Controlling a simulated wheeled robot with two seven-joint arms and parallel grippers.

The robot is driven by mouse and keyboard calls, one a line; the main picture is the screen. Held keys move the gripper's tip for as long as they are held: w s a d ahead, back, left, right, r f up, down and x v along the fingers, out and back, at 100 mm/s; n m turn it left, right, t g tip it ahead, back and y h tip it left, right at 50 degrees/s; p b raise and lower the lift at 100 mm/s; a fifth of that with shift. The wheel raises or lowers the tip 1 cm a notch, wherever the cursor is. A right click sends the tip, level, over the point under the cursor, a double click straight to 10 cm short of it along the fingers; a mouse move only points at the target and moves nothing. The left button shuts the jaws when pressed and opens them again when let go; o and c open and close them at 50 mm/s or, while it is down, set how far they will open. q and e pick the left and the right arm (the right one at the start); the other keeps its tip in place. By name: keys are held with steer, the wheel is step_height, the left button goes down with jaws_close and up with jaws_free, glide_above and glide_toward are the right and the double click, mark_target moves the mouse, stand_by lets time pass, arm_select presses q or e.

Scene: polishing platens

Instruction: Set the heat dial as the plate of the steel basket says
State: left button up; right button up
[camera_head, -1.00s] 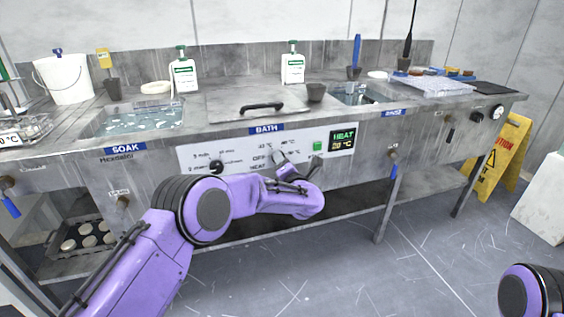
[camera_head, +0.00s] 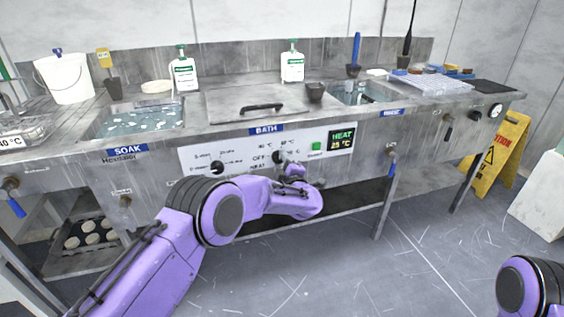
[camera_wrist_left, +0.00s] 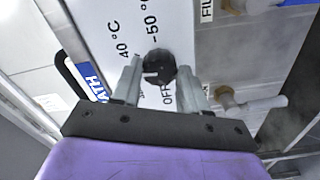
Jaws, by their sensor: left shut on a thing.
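The black heat dial (camera_head: 278,157) is on the white bath panel and also shows in the wrist view (camera_wrist_left: 160,66). My left gripper (camera_wrist_left: 160,84) is shut on the dial, one finger on each side. The dial's pale mark points left in the wrist view, away from OFF; the "40 °C" print is up and left of the dial. The heat display (camera_head: 342,140) seems to read 25 °C. The steel basket (camera_head: 32,127) is at the far left; its plate (camera_head: 10,142) reads "40 °C", cut by the picture edge. My right gripper is out of view.
A second black knob (camera_head: 217,167) and a green button (camera_head: 316,146) flank the dial on the panel. The bath lid (camera_head: 235,103) is shut above. A rinse valve (camera_head: 391,154) is to the right. A yellow caution sign (camera_head: 497,155) stands on the floor.

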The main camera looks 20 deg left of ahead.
arm_select(q)
steer(key=shift+f+m+p, duration=0.2)
steer(key=shift+m+p, duration=0.15)
steer(key=shift+m, duration=1.65)
steer(key=shift+s, duration=0.1)
steer(key=o, duration=1.1)
steer(key=shift+c, duration=0.2)
steer(key=shift+r, duration=0.1)
steer(key=shift+s+d, duration=0.1)
steer(key=v, duration=1)
steer(key=shift+p, duration=0.45)
